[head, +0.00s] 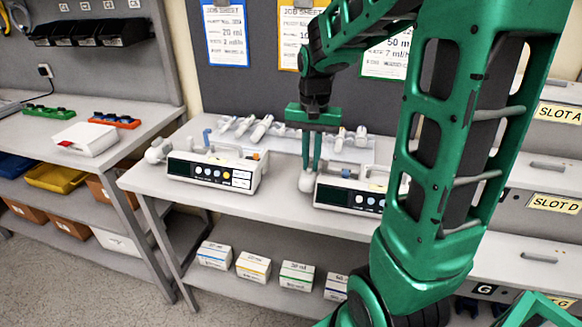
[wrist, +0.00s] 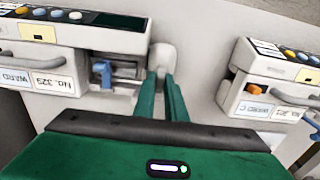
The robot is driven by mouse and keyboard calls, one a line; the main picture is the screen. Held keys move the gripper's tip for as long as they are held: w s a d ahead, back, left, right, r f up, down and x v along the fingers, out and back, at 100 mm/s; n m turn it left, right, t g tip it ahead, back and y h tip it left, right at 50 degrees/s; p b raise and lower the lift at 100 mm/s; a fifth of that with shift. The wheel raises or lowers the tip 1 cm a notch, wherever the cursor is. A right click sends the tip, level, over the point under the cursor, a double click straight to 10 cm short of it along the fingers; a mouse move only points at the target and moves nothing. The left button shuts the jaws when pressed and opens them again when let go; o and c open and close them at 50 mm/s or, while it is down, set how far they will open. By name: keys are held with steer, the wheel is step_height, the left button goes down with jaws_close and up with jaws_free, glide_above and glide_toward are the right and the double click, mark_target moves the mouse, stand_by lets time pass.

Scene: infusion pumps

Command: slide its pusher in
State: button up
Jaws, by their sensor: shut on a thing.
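The right-hand pump (head: 345,195) in the head view is white with a dark front panel. Its pusher (head: 306,182) is a white rounded block at the pump's left end. In the wrist view that pump (wrist: 70,60) lies at upper left, with a blue clamp (wrist: 103,74), and the pusher (wrist: 163,55) stands out past its end, with a gap between. My gripper (head: 311,166) points down from above. Its two green fingers (wrist: 163,85) are shut on the pusher, whose gripped part they hide.
A second pump (head: 212,172) stands to the left in the head view; its orange part (wrist: 253,89) faces my gripper in the wrist view. Several syringes lie on a tray (head: 285,140) behind. Bare tabletop lies in front of the pumps.

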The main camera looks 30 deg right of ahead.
mark_target(311, 165)
steer(key=o, duration=0.6)
steer(key=shift+r, duration=3.5)
steer(key=shift+s, duration=0.1)
steer(key=shift+n, duration=0.7)
steer(key=s, duration=0.3)
steer(key=s+f, duration=0.1)
steer(key=s, duration=0.3)
steer(key=s+f, duration=0.1)
steer(key=s, duration=0.2)
steer(key=shift+s+d, duration=0.25)
steer(key=shift+s, duration=0.05)
steer(key=s+f+n, duration=0.1)
steer(key=s+f, duration=0.3)
steer(key=s, duration=0.6)
steer(key=shift+s+a+f+n, duration=0.3)
steer(key=shift+a+n, duration=0.1)
